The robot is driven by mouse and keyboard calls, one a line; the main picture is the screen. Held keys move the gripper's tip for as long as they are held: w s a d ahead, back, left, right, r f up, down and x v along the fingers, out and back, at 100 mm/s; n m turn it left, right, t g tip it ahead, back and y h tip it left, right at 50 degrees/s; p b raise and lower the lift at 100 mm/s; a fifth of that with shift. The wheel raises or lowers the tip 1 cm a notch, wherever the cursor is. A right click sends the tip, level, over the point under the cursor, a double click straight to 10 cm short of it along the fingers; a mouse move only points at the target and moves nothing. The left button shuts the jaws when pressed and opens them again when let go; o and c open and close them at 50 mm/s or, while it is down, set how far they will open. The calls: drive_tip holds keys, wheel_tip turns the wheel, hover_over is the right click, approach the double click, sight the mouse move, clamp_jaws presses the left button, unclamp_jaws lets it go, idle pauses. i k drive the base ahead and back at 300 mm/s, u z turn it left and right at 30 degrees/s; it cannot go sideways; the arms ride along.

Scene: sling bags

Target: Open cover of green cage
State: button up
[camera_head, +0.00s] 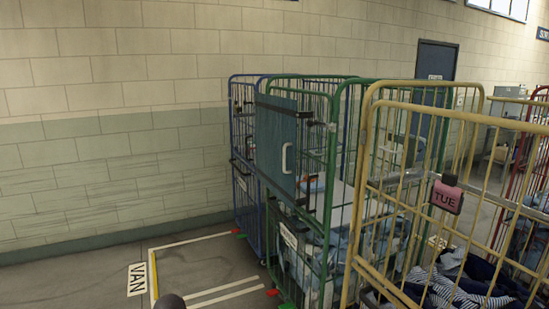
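The green cage (331,170) is a tall wheeled cage of green bars, standing between a blue cage and a yellow cage. Its cover (272,150) is a dark teal panel standing upright over the upper part of its left-facing side. A white handle (287,158) is on the cover near its right edge. Black fittings show at the cover's right side. Blue and pale bags (310,243) fill the lower part of the green cage. My gripper is not clearly visible. A dark rounded piece, perhaps mine, shows at the bottom edge.
The blue cage (246,205) stands behind, near the block wall. The yellow cage (366,215) stands close at right, with a pink TUE tag (447,197) and dark striped cloth inside. The floor at left, marked VAN (137,279), is clear.

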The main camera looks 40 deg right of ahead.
sight(276, 117)
drive_tip(key=z, duration=0.3)
drive_tip(key=i, duration=1.4)
drive_tip(key=z, duration=0.35)
